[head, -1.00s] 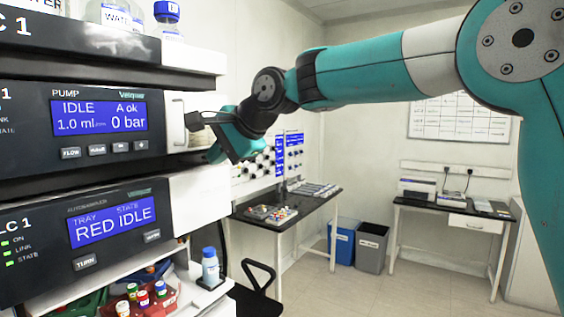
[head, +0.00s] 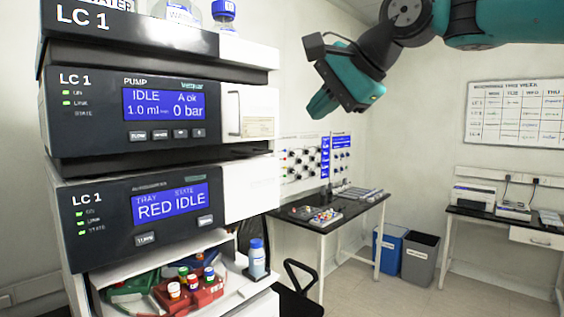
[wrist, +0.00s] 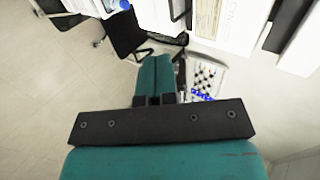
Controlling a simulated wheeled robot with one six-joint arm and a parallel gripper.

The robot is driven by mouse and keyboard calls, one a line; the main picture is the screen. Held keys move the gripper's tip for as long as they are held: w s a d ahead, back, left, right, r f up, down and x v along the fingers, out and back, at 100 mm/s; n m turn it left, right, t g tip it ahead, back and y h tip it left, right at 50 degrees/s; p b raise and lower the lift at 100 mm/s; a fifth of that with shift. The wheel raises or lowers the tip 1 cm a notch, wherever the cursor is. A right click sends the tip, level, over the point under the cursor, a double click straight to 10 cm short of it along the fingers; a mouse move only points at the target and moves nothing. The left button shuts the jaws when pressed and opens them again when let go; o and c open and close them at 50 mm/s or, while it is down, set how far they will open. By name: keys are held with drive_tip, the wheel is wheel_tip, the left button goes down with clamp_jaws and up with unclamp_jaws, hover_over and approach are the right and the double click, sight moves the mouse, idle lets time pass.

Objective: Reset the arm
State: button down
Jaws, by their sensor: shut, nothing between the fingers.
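My gripper (head: 322,103) is teal and black and hangs in the air at the upper middle of the head view, to the right of the instrument stack. It is clear of the stack and points down and to the left. In the wrist view its teal fingers (wrist: 155,75) lie together with nothing between them.
The LC 1 stack has a pump module (head: 84,110) above an autosampler module (head: 98,192). Its lower bay holds red and green vial racks (head: 203,294) and a blue-capped bottle (head: 257,262). A black-topped bench (head: 345,214), blue bin (head: 391,243), grey bin (head: 419,260) and chair (head: 298,296) stand behind.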

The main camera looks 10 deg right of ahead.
drive_tip(key=s+f+n+g+b, duration=0.2)
drive_tip(key=s+f+n, duration=0.3)
drive_tip(key=s+f, duration=0.3)
drive_tip(key=s+d+f+n+g+h+b, duration=0.1)
drive_tip(key=s+f+n+g+b, duration=0.2)
drive_tip(key=f, duration=1.3)
drive_tip(key=s+f+n+g+h+b, duration=0.1)
drive_tip(key=s+f+n+g+b, duration=0.1)
drive_tip(key=s+f+n, duration=0.7)
drive_tip(key=s+f+b, duration=0.1)
drive_tip(key=s+f, duration=0.3)
drive_tip(key=s, duration=0.2)
drive_tip(key=shift+d+g, duration=0.2)
drive_tip(key=shift+g, duration=0.2)
